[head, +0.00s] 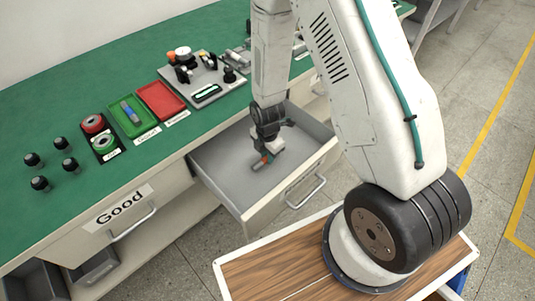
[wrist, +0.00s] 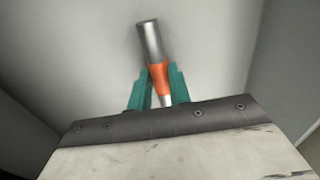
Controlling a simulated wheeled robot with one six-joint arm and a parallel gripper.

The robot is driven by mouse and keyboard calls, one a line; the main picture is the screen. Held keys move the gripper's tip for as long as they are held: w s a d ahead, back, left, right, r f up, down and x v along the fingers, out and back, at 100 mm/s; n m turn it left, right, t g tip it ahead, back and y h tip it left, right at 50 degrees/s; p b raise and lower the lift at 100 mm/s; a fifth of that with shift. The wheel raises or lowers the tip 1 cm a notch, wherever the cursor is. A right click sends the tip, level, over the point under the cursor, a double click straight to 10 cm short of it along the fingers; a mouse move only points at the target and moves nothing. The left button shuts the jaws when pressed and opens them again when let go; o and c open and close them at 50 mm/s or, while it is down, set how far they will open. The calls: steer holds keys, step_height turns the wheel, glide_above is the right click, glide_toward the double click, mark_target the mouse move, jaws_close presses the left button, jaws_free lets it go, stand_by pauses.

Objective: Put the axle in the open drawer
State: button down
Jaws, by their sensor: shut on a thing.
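The axle (wrist: 150,40) is a grey metal rod with an orange section. My gripper (wrist: 160,82) is shut on it at the orange section, between its two green fingers. In the head view the axle (head: 258,166) shows below my gripper (head: 267,157), within the open drawer (head: 215,163). The drawer is grey inside and pulled out from under the green bench. The axle is low over the drawer floor; I cannot tell whether it touches it. Drawer walls show on both sides in the wrist view.
The green bench (head: 60,110) holds a green tray (head: 131,113), a red tray (head: 160,99), a fixture plate (head: 203,80) and several black knobs at left. A closed drawer labelled Good (head: 119,206) is left of the open one. A wood-topped surface (head: 275,272) is in front.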

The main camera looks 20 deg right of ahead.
steer(key=shift+f, duration=0.5)
stand_by(0.8)
stand_by(0.4)
steer(key=c, duration=0.8)
jaws_free()
steer(key=shift+r, duration=3.5)
